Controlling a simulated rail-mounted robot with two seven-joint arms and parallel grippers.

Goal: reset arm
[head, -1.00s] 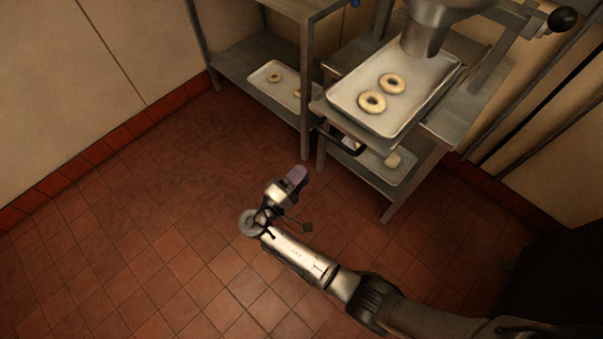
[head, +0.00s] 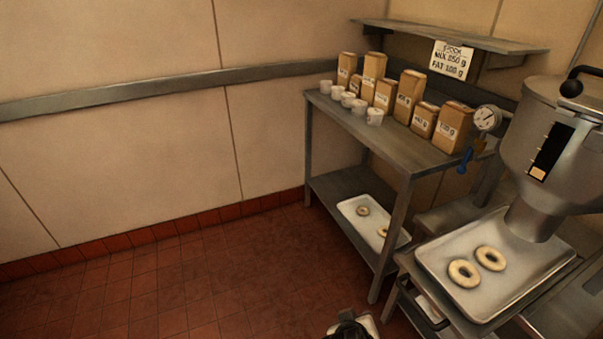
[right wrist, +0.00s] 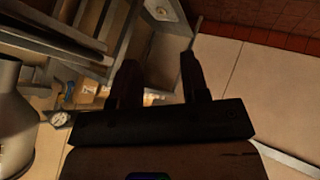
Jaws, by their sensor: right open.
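My right gripper (right wrist: 160,80) shows in the right wrist view with its two dark fingers apart and nothing between them. Beyond the fingers are the metal table and the pale wall. In the head view only a small part of my arm shows at the bottom edge, and its fingers cannot be made out there. My left gripper is not in view.
A metal table (head: 400,150) holds several brown bags and white cups. A steel hopper (head: 545,150) stands over a tray (head: 448,293) with two doughnuts. Red floor (head: 230,270) at left is clear.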

